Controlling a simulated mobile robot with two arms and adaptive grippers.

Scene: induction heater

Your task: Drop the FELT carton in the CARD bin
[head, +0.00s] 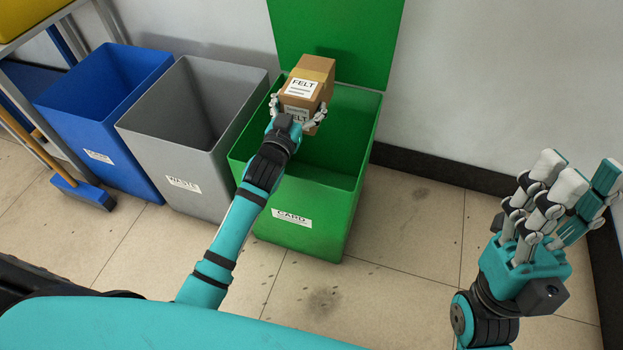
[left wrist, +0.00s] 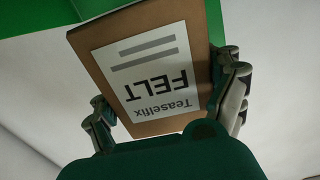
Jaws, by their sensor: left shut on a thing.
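The FELT carton (head: 312,77) is a brown cardboard box with white labels. My left gripper (head: 297,112) is shut on it and holds it over the open CARD bin. In the left wrist view the carton (left wrist: 150,65) sits between the fingers of my left gripper (left wrist: 170,95), with its label upside down. The CARD bin (head: 308,231) is green, with its lid raised against the wall and a white CARD label on its front. Its visible interior looks empty, though part is hidden by my arm. My right gripper (head: 565,190) is at the right, fingers spread, open and empty.
A grey WASTE bin (head: 205,190) stands left of the CARD bin, and a blue bin (head: 120,160) stands further left. A broom (head: 82,190) and a shelf rack are at the far left. The tiled floor (head: 410,230) right of the CARD bin is clear.

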